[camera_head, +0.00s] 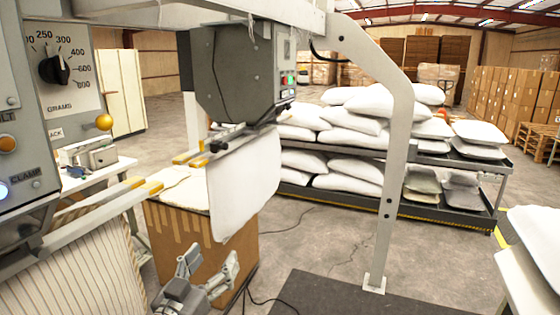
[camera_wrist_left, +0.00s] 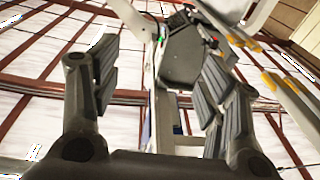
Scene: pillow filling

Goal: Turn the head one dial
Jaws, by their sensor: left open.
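A black round dial (camera_head: 55,69) sits on a white scale plate (camera_head: 70,98) marked GRAMS, on the grey machine panel at the upper left of the head view. Printed numbers such as 250, 300, 400, 600 and 800 curve around it. I cannot tell exactly where its pointer sits. My left gripper (camera_head: 211,262) is low in the head view, well below and to the right of the dial and apart from it. Its fingers are spread and empty. They also show spread in the left wrist view, pointing up toward the grey filling head (camera_wrist_left: 190,55). My right gripper is in neither view.
A white pillow cover (camera_head: 243,185) hangs below the grey filling head (camera_head: 235,75), above a cardboard box (camera_head: 190,235). Yellow-tipped bars (camera_head: 147,188) stick out from the panel. A white post (camera_head: 388,180) stands to the right. A rack (camera_head: 440,200) holds pillows behind.

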